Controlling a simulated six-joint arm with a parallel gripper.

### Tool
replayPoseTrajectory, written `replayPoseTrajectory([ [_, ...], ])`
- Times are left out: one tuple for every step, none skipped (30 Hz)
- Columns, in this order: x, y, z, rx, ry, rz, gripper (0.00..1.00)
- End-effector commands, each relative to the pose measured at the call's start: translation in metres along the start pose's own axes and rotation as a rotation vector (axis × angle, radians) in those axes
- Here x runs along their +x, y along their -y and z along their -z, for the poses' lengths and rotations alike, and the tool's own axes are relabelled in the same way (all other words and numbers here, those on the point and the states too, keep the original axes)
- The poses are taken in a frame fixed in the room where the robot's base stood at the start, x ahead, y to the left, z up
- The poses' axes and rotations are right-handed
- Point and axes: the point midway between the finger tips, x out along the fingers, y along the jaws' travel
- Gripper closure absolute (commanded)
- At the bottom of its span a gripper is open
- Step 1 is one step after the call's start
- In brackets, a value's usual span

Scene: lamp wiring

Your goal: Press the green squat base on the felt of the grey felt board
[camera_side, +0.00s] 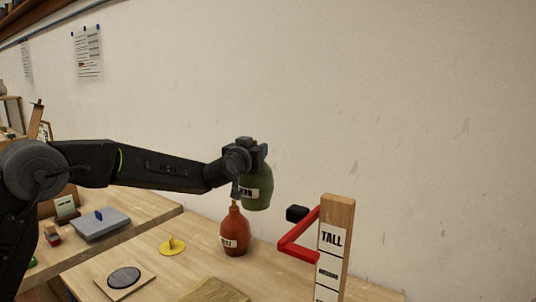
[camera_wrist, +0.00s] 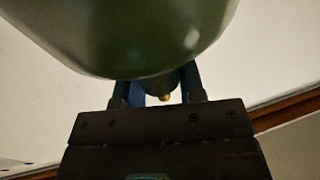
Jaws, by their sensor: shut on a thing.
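The green squat base (camera_side: 257,193) is a rounded green body with a partly turned white label. My gripper (camera_side: 254,162) is shut on its upper end and holds it in the air, above and slightly right of a red base. In the wrist view the green base (camera_wrist: 130,30) fills the top, with a small brass tip between the blue fingers of my gripper (camera_wrist: 158,88). The grey felt board looks like the square wooden board (camera_side: 118,293) with a dark grey round felt (camera_side: 124,277), lying flat on the table at lower left. Nothing rests on the felt.
The red base (camera_side: 234,236) with a brass neck stands below the held base. A yellow disc with a peg (camera_side: 172,246) lies on the table (camera_side: 195,232). A wooden post marked TALL (camera_side: 334,240) with a red arm (camera_side: 299,238) stands right. A grey pad (camera_side: 101,223) lies further left.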

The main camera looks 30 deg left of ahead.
Motion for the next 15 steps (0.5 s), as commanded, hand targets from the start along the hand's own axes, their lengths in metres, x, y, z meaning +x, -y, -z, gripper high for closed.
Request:
replayPoseTrajectory([
  [-0.001,0.010,0.006,-0.001,-0.011,0.013,1.00],
  [-0.002,0.016,0.007,-0.001,-0.012,0.019,1.00],
  [-0.003,0.022,0.008,0.000,-0.013,0.026,1.00],
  [-0.004,0.027,0.008,0.000,-0.013,0.031,1.00],
  [-0.005,0.032,0.009,0.000,-0.014,0.037,1.00],
  [-0.006,0.039,0.010,0.001,-0.015,0.045,1.00],
  [-0.008,0.044,0.010,0.001,-0.016,0.050,1.00],
  [-0.009,0.050,0.011,0.001,-0.017,0.056,1.00],
  [-0.011,0.058,0.012,0.001,-0.017,0.066,1.00],
  [-0.012,0.064,0.013,0.002,-0.018,0.072,1.00],
  [-0.014,0.070,0.013,0.003,-0.019,0.078,1.00],
  [-0.017,0.079,0.014,0.003,-0.020,0.090,1.00],
  [-0.019,0.086,0.015,0.003,-0.021,0.097,1.00],
  [-0.021,0.093,0.015,0.005,-0.021,0.106,1.00],
  [-0.025,0.105,0.016,0.004,-0.023,0.119,1.00],
])
